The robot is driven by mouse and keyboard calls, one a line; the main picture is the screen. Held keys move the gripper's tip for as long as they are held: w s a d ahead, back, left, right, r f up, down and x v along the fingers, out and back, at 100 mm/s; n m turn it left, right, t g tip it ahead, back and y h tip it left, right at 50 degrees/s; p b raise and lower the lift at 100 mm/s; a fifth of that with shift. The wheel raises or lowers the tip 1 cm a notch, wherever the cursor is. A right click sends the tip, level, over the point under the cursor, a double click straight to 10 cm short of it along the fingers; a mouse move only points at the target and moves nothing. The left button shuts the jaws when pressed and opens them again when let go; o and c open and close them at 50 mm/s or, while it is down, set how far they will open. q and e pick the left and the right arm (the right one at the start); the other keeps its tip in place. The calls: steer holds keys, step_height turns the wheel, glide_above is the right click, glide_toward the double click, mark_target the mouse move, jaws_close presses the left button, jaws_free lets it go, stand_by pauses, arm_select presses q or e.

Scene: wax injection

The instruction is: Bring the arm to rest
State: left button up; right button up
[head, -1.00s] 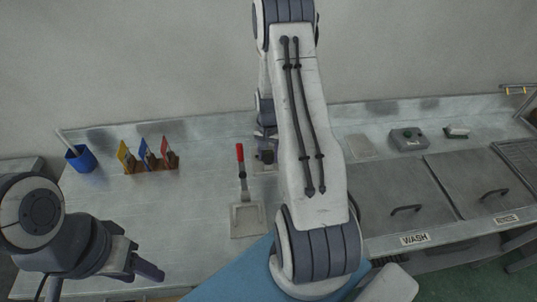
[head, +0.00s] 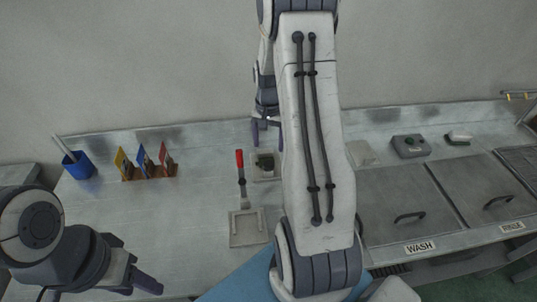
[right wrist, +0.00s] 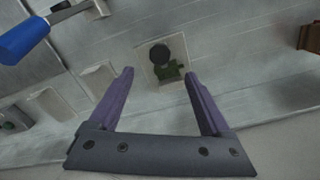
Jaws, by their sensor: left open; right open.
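My right arm (head: 318,150) crosses the middle of the head view. Its gripper (head: 266,132) hangs over the back of the bench, partly hidden by the arm. In the right wrist view this gripper (right wrist: 160,74) is open with nothing between its fingers. Beyond the fingertips, apart from them, a dark round piece with a green part sits on a pale square plate (right wrist: 145,70); this plate (head: 265,178) also shows in the head view. My left gripper (head: 145,284) is open and empty at the lower left, over the bench front.
Lidded WASH tank (head: 400,205) and a control box (head: 410,146) are right. A blue-handled thing (right wrist: 22,40) is in the wrist view.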

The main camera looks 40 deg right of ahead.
steer(key=shift+r, duration=0.8)
